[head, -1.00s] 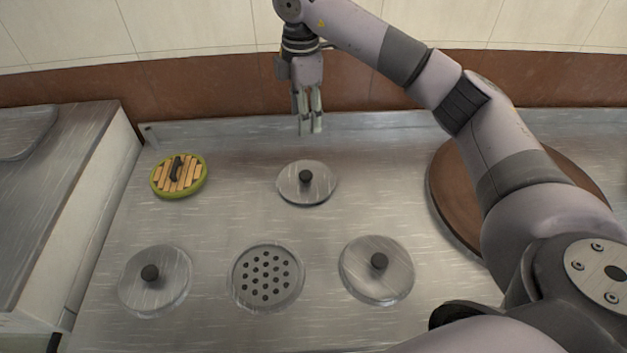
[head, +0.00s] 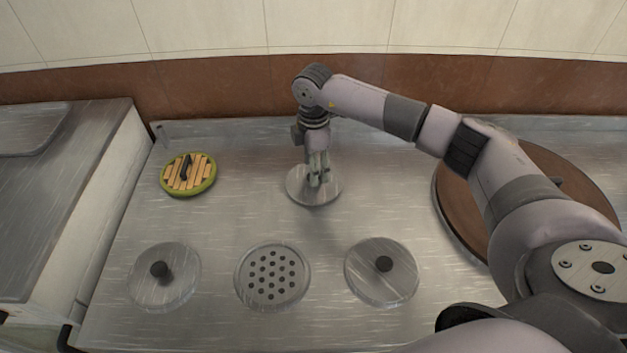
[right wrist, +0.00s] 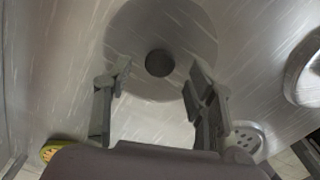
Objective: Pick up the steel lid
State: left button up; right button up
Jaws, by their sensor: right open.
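The steel lid at the back middle (head: 303,192) is a round brushed disc lying on the steel counter. My right gripper (head: 319,178) is over it and covers its knob in the head view. In the right wrist view the lid (right wrist: 190,25) shows with its dark round knob (right wrist: 160,63) between and beyond the two spread fingertips (right wrist: 158,80). The gripper is open and empty; I cannot tell whether its tips are level with the knob. Two similar steel lids with dark knobs lie at front left (head: 178,287) and front right (head: 390,287). My left gripper is not in view.
A green-rimmed wooden slatted lid (head: 204,184) lies at back left. A perforated steel disc (head: 272,300) sits between the front lids. A large brown round lid (head: 540,165) is at right, partly behind my arm. Bare counter (head: 240,215) surrounds the back lid.

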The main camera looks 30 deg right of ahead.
jog(key=shift+f, duration=1.25)
jog(key=shift+c, duration=0.6)
grip_shut()
jog(key=shift+r, duration=0.1)
